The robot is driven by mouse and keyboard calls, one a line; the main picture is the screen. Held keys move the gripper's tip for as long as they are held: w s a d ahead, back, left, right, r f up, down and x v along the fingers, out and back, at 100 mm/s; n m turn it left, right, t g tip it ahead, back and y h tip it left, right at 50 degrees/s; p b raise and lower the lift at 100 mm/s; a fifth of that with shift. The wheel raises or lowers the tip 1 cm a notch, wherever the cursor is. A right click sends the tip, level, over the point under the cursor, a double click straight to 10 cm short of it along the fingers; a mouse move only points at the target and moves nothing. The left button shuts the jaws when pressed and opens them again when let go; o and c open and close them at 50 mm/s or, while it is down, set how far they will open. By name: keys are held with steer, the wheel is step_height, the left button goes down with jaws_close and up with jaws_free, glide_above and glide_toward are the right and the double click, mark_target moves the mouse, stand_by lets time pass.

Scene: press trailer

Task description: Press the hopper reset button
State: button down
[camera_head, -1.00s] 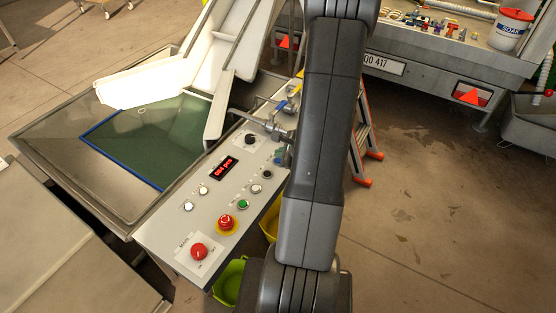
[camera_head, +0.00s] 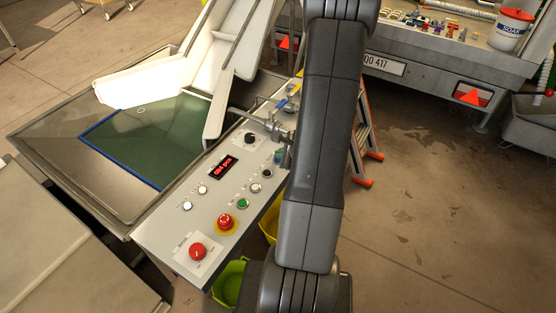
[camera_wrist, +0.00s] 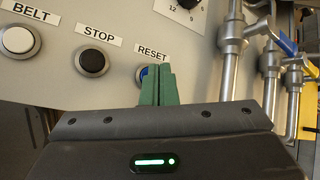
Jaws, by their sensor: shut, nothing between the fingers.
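The control panel (camera_head: 185,232) slopes across the head view, left of my arm. In the wrist view, a blue button (camera_wrist: 143,73) sits under the label RESET (camera_wrist: 152,53). My gripper (camera_wrist: 158,72) is shut and empty, its green fingertips at the right side of the blue button and covering part of it. I cannot tell whether they touch it. In the head view the blue button (camera_head: 278,157) shows small at the edge of my arm, and my gripper is hidden.
A black STOP button (camera_wrist: 92,62) and a white BELT button (camera_wrist: 18,40) lie left of the blue one. Metal pipes with valves (camera_wrist: 232,45) stand close on the right. A red emergency stop (camera_head: 226,222) and red switch (camera_head: 197,251) are lower on the panel.

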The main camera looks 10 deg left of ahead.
steer(key=shift+f+b, duration=0.35)
steer(key=shift+b, duration=0.2)
stand_by(0.4)
steer(key=shift+r, duration=0.1)
stand_by(0.4)
steer(key=shift+r+p, duration=0.5)
steer(key=shift+r, duration=0.2)
step_height(320, 180, up, 5)
steer(key=p, duration=0.3)
steer(key=shift+p, duration=0.4)
steer(key=shift+s, duration=0.15)
stand_by(0.3)
